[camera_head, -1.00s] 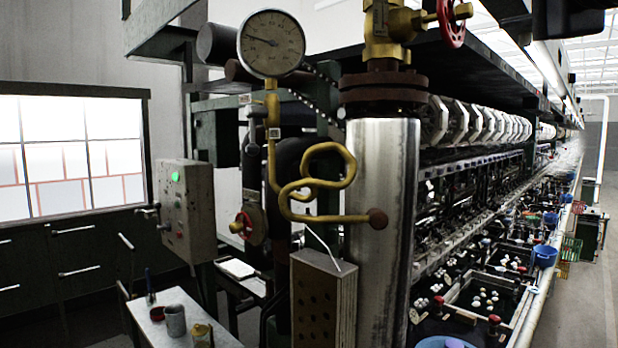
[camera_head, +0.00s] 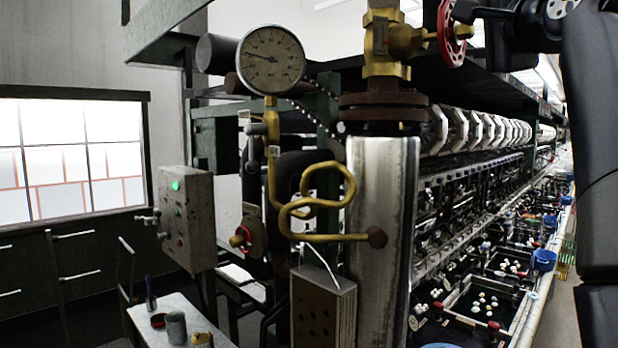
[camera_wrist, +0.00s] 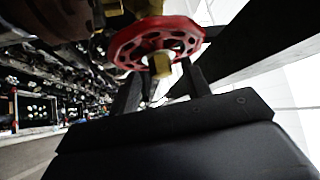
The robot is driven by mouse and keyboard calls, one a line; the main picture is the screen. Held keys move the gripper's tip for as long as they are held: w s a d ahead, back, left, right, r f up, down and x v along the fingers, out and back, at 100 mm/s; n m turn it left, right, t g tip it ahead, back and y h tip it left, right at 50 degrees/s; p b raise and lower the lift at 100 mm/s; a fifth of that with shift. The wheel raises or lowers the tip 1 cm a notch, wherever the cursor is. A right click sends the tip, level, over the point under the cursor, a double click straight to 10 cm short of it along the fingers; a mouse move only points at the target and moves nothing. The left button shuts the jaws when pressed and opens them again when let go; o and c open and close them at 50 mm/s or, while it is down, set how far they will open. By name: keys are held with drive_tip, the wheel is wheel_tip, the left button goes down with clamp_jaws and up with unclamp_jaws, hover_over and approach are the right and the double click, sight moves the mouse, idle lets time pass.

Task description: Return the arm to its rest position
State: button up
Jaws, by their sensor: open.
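My arm (camera_head: 590,150) runs down the right edge of the head view, with its wrist part at the top right. My gripper (camera_wrist: 164,78) shows in the wrist view with its two fingers apart and nothing held between them. A red handwheel (camera_wrist: 150,38) lies just beyond the fingertips, with its yellow stem end seen between them. In the head view the red handwheel (camera_head: 446,38) sits on a brass valve (camera_head: 384,45), close to the dark wrist part at the top. Whether the fingers touch the wheel cannot be told.
A steel column (camera_head: 382,210) stands under the valve, with a pressure gauge (camera_head: 271,60) and bent brass pipe (camera_head: 330,200) beside it. A control box (camera_head: 187,218) stands at left. The row of reeling basins (camera_head: 478,300) runs back at right.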

drive_tip(key=shift+s+n+t, duration=0.3)
drive_tip(key=shift+s+n, duration=0.1)
drive_tip(key=shift+w+f+n+t+y, duration=0.2)
drive_tip(key=shift+n+t+y, duration=0.1)
drive_tip(key=shift+n+y, duration=0.1)
drive_tip(key=shift+n+t, duration=0.4)
drive_tip(key=shift+n, duration=0.2)
drive_tip(key=shift+y, duration=0.4)
drive_tip(key=shift+w+d+f+n+t+y, duration=0.1)
drive_tip(key=shift+n+t+y, duration=0.3)
drive_tip(key=shift+n+y, duration=0.6)
drive_tip(key=shift+w+d+f+n+t+y, duration=0.1)
drive_tip(key=shift+n+t+y, duration=0.4)
drive_tip(key=shift+n, duration=0.8)
drive_tip(key=shift+d+f+n+y, duration=0.1)
drive_tip(key=shift+n+y, duration=0.9)
drive_tip(key=shift+n, duration=0.2)
drive_tip(key=shift+w+d+f+n+g+y+b, duration=0.15)
drive_tip(key=shift+n+g+y+b, duration=0.3)
drive_tip(key=shift+n+y, duration=1.7)
drive_tip(key=shift+w+d+r+n+g+y+b, duration=0.15)
drive_tip(key=shift+n+g+y, duration=0.4)
drive_tip(key=shift+n+y, duration=1.55)
drive_tip(key=shift+a+f+n+h, duration=0.1)
drive_tip(key=shift+f+n+h, duration=0.05)
drive_tip(key=shift+n+h, duration=0.1)
